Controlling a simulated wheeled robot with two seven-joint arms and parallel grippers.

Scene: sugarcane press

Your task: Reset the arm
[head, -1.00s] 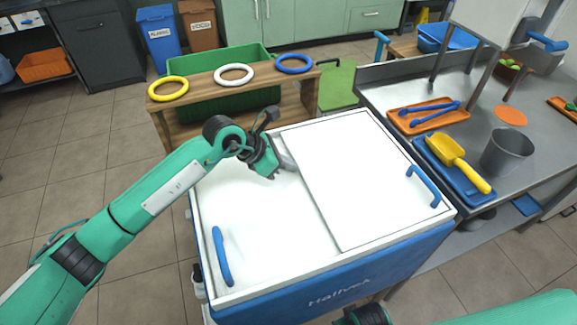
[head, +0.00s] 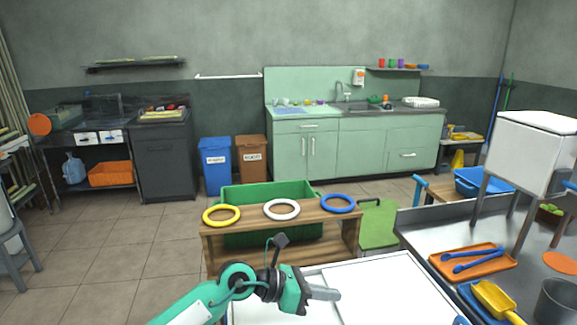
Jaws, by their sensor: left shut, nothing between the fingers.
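My left arm comes in from the bottom of the head view, and its gripper (head: 322,293) is shut and empty. I cannot tell the height between the gripper and the lid. My right gripper is out of view.
A wooden bench (head: 340,228) with a yellow ring (head: 221,207), a white ring (head: 267,211) and a blue ring (head: 353,205) stands behind the cart. A metal table (head: 425,222) with an orange tray (head: 506,262) and a yellow scoop (head: 494,299) is on the right.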

